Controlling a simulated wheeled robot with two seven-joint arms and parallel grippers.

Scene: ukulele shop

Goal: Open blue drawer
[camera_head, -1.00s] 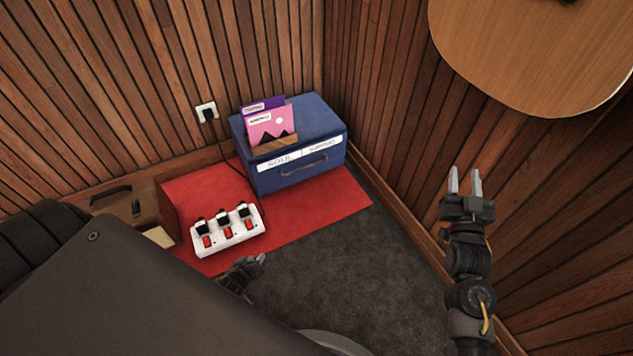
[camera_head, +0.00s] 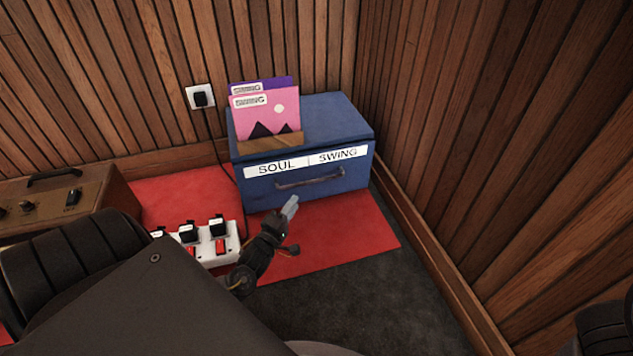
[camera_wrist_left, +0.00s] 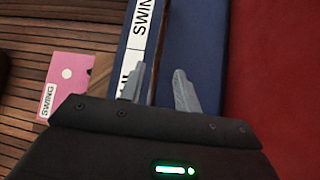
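The blue drawer (camera_head: 350,177) is the front of a blue box (camera_head: 330,118) in the corner. It looks shut, with a white "SOUL | SWING" label and a dark handle (camera_head: 310,180). My left gripper (camera_head: 290,207) is just in front of and below the handle, its fingers pointing up toward the drawer. In the left wrist view the gripper (camera_wrist_left: 158,88) shows two parted fingers with the blue front beyond. A dark strip, likely the handle, shows between them; I cannot tell whether they touch it. My right gripper is out of view.
Pink and purple sleeves (camera_head: 265,118) stand in a wooden holder on the box. A white switch strip (camera_head: 215,245) and a brown case (camera_head: 70,205) sit to the left. Wood walls close in behind and right; dark carpet (camera_head: 370,290) is clear in front.

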